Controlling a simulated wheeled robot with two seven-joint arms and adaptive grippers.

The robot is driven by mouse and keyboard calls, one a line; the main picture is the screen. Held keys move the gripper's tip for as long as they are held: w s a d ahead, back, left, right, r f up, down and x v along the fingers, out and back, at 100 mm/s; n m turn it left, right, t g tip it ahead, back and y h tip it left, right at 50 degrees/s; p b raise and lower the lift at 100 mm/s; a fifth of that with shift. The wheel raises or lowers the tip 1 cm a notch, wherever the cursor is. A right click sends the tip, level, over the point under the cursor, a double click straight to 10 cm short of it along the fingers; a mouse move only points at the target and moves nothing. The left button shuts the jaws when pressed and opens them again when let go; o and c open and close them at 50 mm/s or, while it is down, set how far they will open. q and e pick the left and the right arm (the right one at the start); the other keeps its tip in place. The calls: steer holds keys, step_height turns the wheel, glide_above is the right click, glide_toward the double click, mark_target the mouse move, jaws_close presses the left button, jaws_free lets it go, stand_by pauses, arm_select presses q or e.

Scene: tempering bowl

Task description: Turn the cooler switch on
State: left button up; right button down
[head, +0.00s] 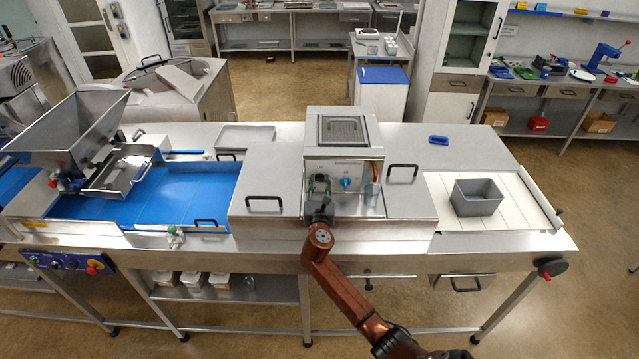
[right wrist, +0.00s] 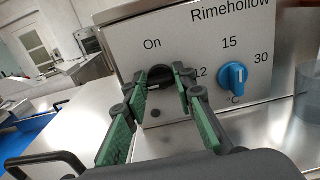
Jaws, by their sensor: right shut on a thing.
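The cooler (head: 345,155) is a metal box with a pale control panel at the middle of the machine. In the right wrist view its panel (right wrist: 205,45) reads "On", "15", "12", "30", "°C" and "Rimehollow". A black switch knob (right wrist: 160,74) sits below the word "On". My right gripper (head: 319,184) is at the left part of the panel and hides the switch in the head view. In the right wrist view its green-padded fingers (right wrist: 161,88) straddle the black knob and are shut on it. My left gripper is not in view.
A blue dial (right wrist: 231,75) sits right of the switch, close to my fingers. Metal covers with black handles (head: 264,202) flank the cooler. A grey bin (head: 477,197) stands on the white belt at right. A blue belt (head: 190,190) and hopper (head: 70,130) are at left.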

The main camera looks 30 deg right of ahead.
steer(key=m, duration=0.4)
steer(key=shift+f+b, duration=0.1)
steer(key=shift+b, duration=0.3)
steer(key=m+b, duration=0.1)
steer(key=m, duration=0.3)
steer(key=shift+d+m+b, duration=0.1)
steer(key=shift+m+b, duration=0.2)
steer(key=m+b, duration=0.1)
steer(key=m, duration=0.1)
steer(key=m+b, duration=0.1)
steer(key=m, duration=0.1)
steer(key=shift+s+f+m, duration=0.1)
steer(key=shift+f+m, duration=0.1)
steer(key=shift+m, duration=0.1)
steer(key=shift+d+m+b, duration=0.1)
steer(key=shift+m+b, duration=0.85)
steer(key=shift+m, duration=1.35)
steer(key=c, duration=1.6)
jaws_free()
